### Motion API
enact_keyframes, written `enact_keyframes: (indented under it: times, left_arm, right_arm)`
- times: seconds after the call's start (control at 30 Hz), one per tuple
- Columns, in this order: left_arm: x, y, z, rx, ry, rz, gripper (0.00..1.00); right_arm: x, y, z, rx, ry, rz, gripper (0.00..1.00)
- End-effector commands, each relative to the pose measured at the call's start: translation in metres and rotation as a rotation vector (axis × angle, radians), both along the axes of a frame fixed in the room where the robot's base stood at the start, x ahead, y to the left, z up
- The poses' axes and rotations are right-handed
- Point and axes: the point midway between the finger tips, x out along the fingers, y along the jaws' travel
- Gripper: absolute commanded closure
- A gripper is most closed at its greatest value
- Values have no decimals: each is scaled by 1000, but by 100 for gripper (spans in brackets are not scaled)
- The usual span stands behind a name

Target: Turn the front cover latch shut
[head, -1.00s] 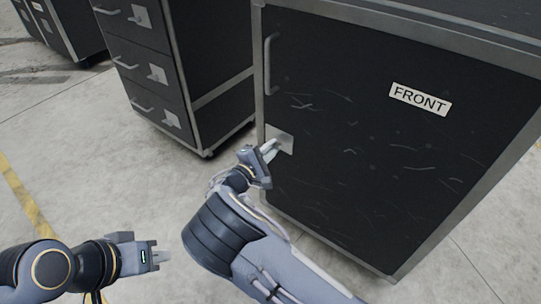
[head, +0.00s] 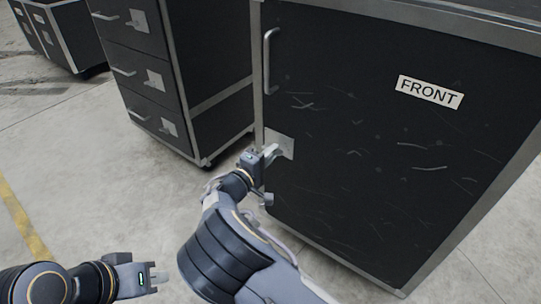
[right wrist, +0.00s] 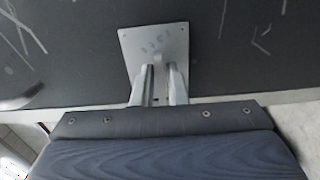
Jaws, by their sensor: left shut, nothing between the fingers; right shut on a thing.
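The black case with the FRONT label (head: 430,92) stands at the right in the head view, its front cover (head: 370,190) flat against the frame. The latch's pale metal plate (head: 288,148) is at the cover's left edge, below the handle; it also shows in the right wrist view (right wrist: 155,38). My right gripper (head: 271,152) is at the plate, its fingers shut on the latch. In the right wrist view the fingers (right wrist: 158,85) reach up to the plate and hide most of the latch, so its angle is unclear. My left gripper (head: 158,279) is shut and empty, low at the left, away from the case.
The cover's vertical handle (head: 269,60) is above the latch. A black drawer cabinet (head: 150,85) with several handles and latch plates stands to the left. Another case (head: 55,35) is at the far left. The concrete floor (head: 110,195) in front is clear.

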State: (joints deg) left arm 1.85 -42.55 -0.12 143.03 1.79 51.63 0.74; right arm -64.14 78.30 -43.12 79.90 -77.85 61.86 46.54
Motion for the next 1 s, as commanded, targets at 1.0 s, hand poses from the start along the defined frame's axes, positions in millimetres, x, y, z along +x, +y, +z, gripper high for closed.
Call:
enact_keyframes:
  times: [1.0]
  left_arm:
    - [0,0,20,0,0,0,100]
  right_arm:
    - [-38,28,3,-2,1,2,71]
